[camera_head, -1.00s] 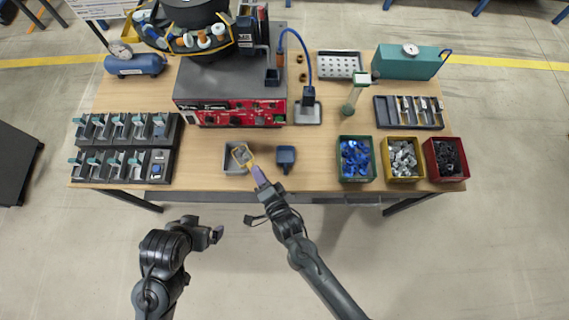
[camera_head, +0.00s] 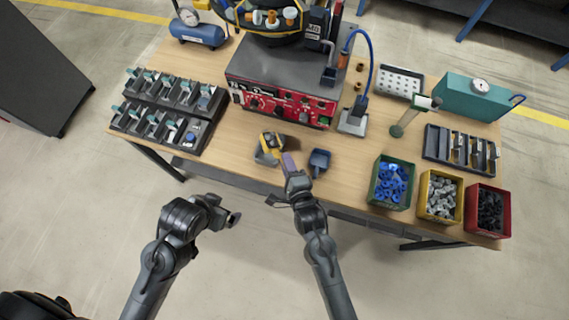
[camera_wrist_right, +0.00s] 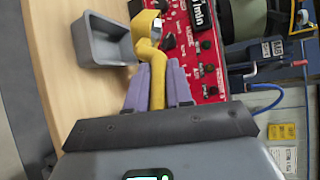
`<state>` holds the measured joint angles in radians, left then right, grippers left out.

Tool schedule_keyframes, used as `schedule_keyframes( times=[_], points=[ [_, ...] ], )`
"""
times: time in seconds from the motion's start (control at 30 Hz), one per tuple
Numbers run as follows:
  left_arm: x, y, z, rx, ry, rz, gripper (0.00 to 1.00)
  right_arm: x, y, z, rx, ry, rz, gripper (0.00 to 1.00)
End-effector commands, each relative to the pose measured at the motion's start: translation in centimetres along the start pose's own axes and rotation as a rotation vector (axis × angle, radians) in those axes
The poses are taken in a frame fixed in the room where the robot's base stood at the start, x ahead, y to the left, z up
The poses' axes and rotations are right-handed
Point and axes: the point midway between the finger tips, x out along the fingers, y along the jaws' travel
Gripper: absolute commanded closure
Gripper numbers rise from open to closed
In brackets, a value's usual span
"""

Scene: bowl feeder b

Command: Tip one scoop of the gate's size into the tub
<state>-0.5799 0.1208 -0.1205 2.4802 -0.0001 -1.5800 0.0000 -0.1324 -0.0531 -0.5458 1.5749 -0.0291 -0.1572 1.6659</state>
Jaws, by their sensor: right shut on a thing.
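My right gripper (camera_head: 288,162) is shut on the yellow handle of a scoop (camera_head: 271,141). In the right wrist view the handle (camera_wrist_right: 157,80) stands between the two purple fingers, and the yellow scoop head (camera_wrist_right: 146,25) looks tilted over. The head is at the edge of a grey open tub (camera_head: 266,157). The tub's visible inside (camera_wrist_right: 102,42) looks empty in the wrist view; the part behind the scoop is hidden. I cannot tell whether the scoop holds anything. My left gripper (camera_head: 233,219) hangs in front of the table, away from everything; its jaws are too small to read.
A blue container (camera_head: 319,160) stands just right of the tub. Green (camera_head: 378,200), yellow (camera_head: 426,210) and red (camera_head: 474,225) bins of parts stand at the right front. The red-fronted feeder (camera_head: 275,103) is behind. A dark rack (camera_head: 160,128) stands at the left.

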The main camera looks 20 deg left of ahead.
Motion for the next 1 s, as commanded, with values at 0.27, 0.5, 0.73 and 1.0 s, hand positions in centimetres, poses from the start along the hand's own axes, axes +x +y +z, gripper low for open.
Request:
schedule_keyframes(
  times=[0.27, 0.5, 0.73, 1.0],
  points=[
    [3.2, 0.0, 1.1, 0.002, -0.001, -0.003, 0.0, 0.6, 1.8, -1.5, 0.281, -0.065, 0.02, 1.0],
    [5.5, 0.1, 1.8, 0.002, -0.001, -0.003, 0.0, 0.8, 2.5, -2.3, 0.534, -0.121, 0.039, 1.0],
    [7.6, 0.2, 2.5, 0.0, -0.001, -0.001, 0.0, 0.9, 3.0, -3.0, 0.734, -0.168, 0.055, 1.0],
    [4.2, 0.3, 1.3, -0.006, 0.003, 0.004, 0.0, 0.5, 1.4, -2.1, 0.662, -0.151, 0.052, 1.0]
  ],
)
